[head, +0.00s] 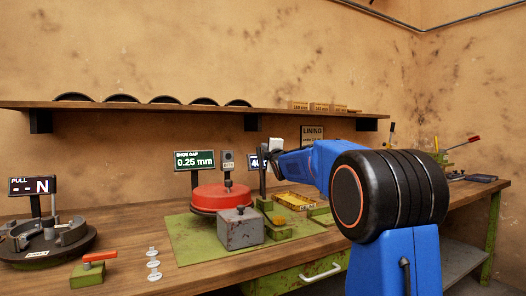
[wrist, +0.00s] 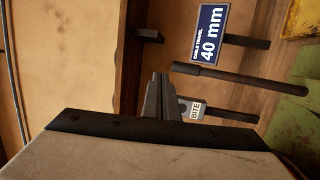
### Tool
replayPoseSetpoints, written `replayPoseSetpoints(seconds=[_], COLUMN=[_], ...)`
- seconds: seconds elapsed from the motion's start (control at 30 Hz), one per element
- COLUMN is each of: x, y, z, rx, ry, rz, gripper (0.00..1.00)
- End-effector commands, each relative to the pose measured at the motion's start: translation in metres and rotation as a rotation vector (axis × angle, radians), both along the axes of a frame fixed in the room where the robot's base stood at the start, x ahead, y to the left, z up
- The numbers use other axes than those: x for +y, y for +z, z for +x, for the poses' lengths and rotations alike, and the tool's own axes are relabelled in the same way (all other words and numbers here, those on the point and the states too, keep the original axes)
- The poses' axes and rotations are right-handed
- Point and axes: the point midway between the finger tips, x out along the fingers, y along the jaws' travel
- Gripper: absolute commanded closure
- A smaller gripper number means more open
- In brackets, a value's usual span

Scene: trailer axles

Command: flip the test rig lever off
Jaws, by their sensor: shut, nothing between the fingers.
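A dark upright lever (head: 262,181) stands on a small green base beside the red drum (head: 220,198). In the wrist view a dark round-ended rod (wrist: 240,78), apparently this lever, lies across the picture to the right of my fingers. My gripper (wrist: 160,84) is shut and empty, with a visible gap between its fingertips and the rod. In the head view its pale body (head: 276,145) is close to the lever's top, and the fingertips are hard to make out. A sign reading 40 mm (wrist: 210,33) is beyond the rod; its head-view copy is partly hidden.
A grey block (head: 240,229) stands in front of the red drum on a green mat (head: 188,241). More levers (head: 465,143) are at far right. A shelf (head: 190,107) runs above.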

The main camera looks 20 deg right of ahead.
Motion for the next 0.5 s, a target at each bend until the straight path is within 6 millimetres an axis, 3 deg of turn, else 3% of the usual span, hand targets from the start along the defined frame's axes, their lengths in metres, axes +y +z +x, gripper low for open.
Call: replayPoseSetpoints(seconds=[0.23,0.5], x=[0.006,0.009], y=[0.012,0.017], z=[-0.039,-0.061], rx=[-0.001,0.001], ry=[-0.001,-0.002], rz=[-0.001,0.001], gripper=[1.00,1.00])
